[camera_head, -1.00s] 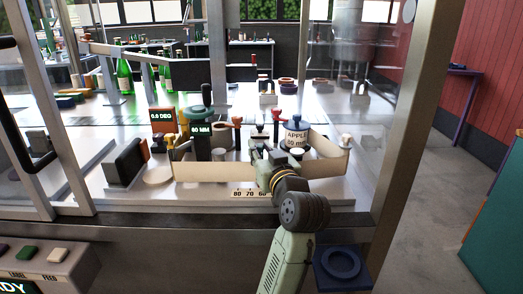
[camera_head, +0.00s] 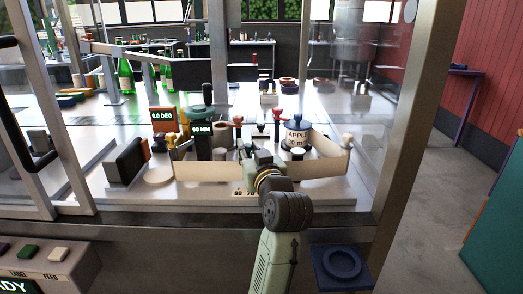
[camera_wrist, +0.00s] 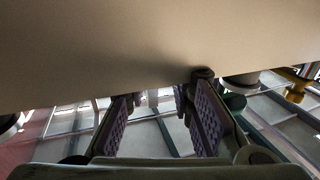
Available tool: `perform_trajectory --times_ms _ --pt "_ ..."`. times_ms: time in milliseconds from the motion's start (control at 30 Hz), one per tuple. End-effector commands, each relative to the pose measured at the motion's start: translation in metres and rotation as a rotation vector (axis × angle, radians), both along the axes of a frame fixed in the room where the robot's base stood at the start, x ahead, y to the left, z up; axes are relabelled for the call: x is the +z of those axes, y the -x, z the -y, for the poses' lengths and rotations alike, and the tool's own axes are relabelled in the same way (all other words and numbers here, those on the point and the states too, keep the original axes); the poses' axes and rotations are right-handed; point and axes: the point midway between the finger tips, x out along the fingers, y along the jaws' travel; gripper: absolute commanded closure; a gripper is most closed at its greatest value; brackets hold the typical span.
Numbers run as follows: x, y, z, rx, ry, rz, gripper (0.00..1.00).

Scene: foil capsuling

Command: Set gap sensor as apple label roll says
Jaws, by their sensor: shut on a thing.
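The apple label roll (camera_head: 297,136) stands at the right of the machine plate. Its print reads "APPLE" and a figure in mm whose first digit I cannot read surely. A beige label strip (camera_head: 215,171) runs across the front, and fills the top of the wrist view. A printed scale (camera_head: 243,192) lies in front of it, partly hidden by my arm; "80" and "70" show. My gripper (camera_head: 250,158) is at the strip's middle, above the scale. Its ridged fingers show in the wrist view (camera_wrist: 160,120). It is shut on what seems to be the gap sensor, largely hidden.
A green-lit "MM" display (camera_head: 201,129) and a "DEG" display (camera_head: 163,115) stand at the left of the plate. A dark block (camera_head: 127,160) stands farther left. Steel frame posts (camera_head: 410,110) flank the opening. Green bottles (camera_head: 125,75) stand behind.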

Motion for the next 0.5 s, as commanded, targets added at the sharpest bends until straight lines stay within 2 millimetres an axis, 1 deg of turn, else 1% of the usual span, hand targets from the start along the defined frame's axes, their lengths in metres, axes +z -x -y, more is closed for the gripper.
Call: perform_trajectory --times_ms 33,133,200,433,467,500 --pt "0.0 0.0 -0.011 0.005 0.003 0.001 1.0" --pt "0.0 0.0 -0.022 0.004 0.002 0.002 1.0" --pt "0.001 0.0 -0.025 0.003 0.0 0.002 1.0" --pt "0.001 0.0 -0.027 0.007 0.0 0.003 1.0" --pt "0.001 0.001 -0.027 0.007 0.0 0.003 0.77" --pt "0.001 0.001 -0.027 0.007 0.0 0.003 0.75"
